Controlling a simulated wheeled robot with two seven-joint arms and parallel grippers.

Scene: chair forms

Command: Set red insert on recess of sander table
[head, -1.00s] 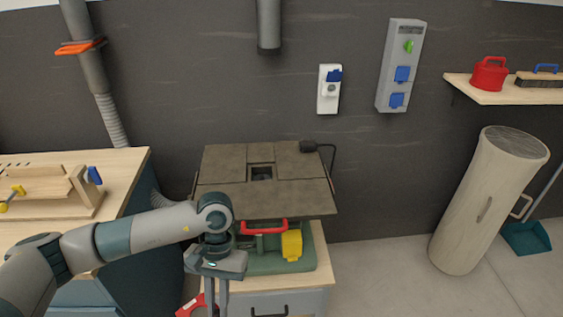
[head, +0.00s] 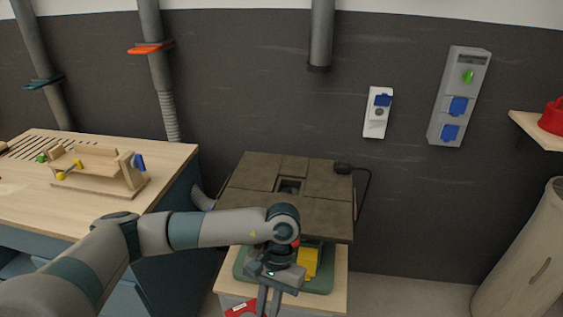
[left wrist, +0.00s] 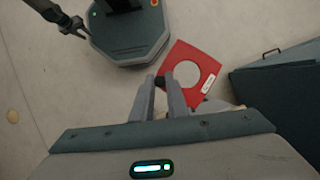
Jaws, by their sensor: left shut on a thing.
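The red insert (left wrist: 183,84) is a flat square plate with a round hole and a small white label. My left gripper (left wrist: 168,82) is shut on its edge in the left wrist view. In the head view only a corner of the insert (head: 240,307) shows at the bottom, beside my left gripper (head: 268,303), in front of the sander table (head: 325,212). The table's brown top has a square recess (head: 290,186) near its middle, with a dark opening. The insert is apart from the recess. A dark gripper-like part, probably my right gripper (left wrist: 76,28), shows at upper left in the left wrist view.
A workbench (head: 165,165) with a wooden jig (head: 100,170) stands at the left. A yellow part (head: 307,262) sits under the tabletop. A pale cylinder (head: 525,265) stands at the right.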

